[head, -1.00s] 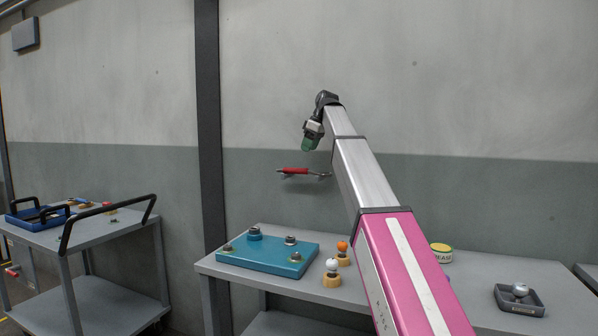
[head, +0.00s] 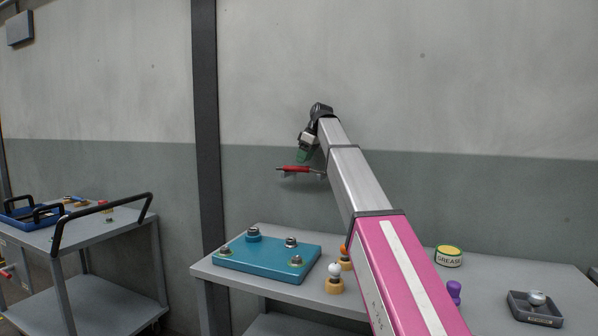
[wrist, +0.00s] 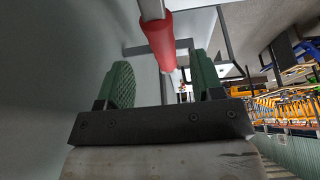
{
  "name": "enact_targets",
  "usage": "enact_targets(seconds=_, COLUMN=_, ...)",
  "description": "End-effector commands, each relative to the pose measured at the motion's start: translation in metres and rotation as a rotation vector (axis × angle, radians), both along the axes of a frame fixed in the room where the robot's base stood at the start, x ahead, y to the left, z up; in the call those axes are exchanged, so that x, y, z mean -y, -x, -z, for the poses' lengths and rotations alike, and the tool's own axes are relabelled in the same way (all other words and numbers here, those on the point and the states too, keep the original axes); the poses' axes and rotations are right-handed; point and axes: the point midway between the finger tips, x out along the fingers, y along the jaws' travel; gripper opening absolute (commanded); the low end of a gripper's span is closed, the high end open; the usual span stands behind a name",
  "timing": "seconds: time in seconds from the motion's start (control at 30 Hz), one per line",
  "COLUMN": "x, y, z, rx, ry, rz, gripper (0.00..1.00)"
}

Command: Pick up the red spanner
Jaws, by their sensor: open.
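The red spanner (head: 292,169) is held level against the grey wall above the workbench, with a red handle and metal ends. My gripper (head: 303,156) is just above the spanner's handle in the head view, overlapping it at its lower tip. In the wrist view the spanner's red handle (wrist: 160,40) runs lengthwise in line with the gap between the two green fingers (wrist: 163,78). The fingers are apart and nothing is clamped. Whether the handle lies fully between the fingertips I cannot tell.
The workbench (head: 400,300) below carries a teal plate with knobs (head: 268,257), small ball-topped stands (head: 334,280), a grease tin (head: 449,256) and a dark tray (head: 535,309). A grey trolley (head: 100,280) stands left. A dark post (head: 206,120) is left of the spanner.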

Motion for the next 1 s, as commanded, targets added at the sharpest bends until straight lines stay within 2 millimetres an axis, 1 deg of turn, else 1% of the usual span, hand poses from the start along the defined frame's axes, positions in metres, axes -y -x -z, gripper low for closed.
enact_targets(seconds=0.2, x=-0.013, y=-0.001, z=0.028, rx=-0.001, ry=0.001, rz=0.000, gripper=0.61)
enact_targets(seconds=0.3, x=-0.017, y=-0.003, z=0.038, rx=-0.001, ry=0.000, rz=0.000, gripper=0.61)
enact_targets(seconds=0.53, x=-0.018, y=-0.004, z=0.040, rx=0.000, ry=0.000, rz=0.000, gripper=0.61)
enact_targets(seconds=0.57, x=-0.018, y=-0.004, z=0.040, rx=0.000, ry=0.000, rz=0.000, gripper=0.57)
enact_targets(seconds=0.6, x=-0.018, y=-0.004, z=0.040, rx=0.000, ry=0.000, rz=0.000, gripper=0.44)
enact_targets(seconds=0.67, x=-0.018, y=-0.004, z=0.040, rx=0.000, ry=0.000, rz=0.000, gripper=0.25)
enact_targets(seconds=0.7, x=-0.018, y=-0.004, z=0.040, rx=0.000, ry=0.000, rz=0.000, gripper=0.12)
enact_targets(seconds=0.73, x=-0.018, y=-0.004, z=0.040, rx=0.000, ry=0.000, rz=0.000, gripper=0.02)
enact_targets(seconds=0.77, x=-0.018, y=-0.004, z=0.040, rx=0.000, ry=0.000, rz=0.000, gripper=0.00)
enact_targets(seconds=1.0, x=-0.018, y=-0.004, z=0.039, rx=0.000, ry=-0.001, rz=0.000, gripper=0.00)
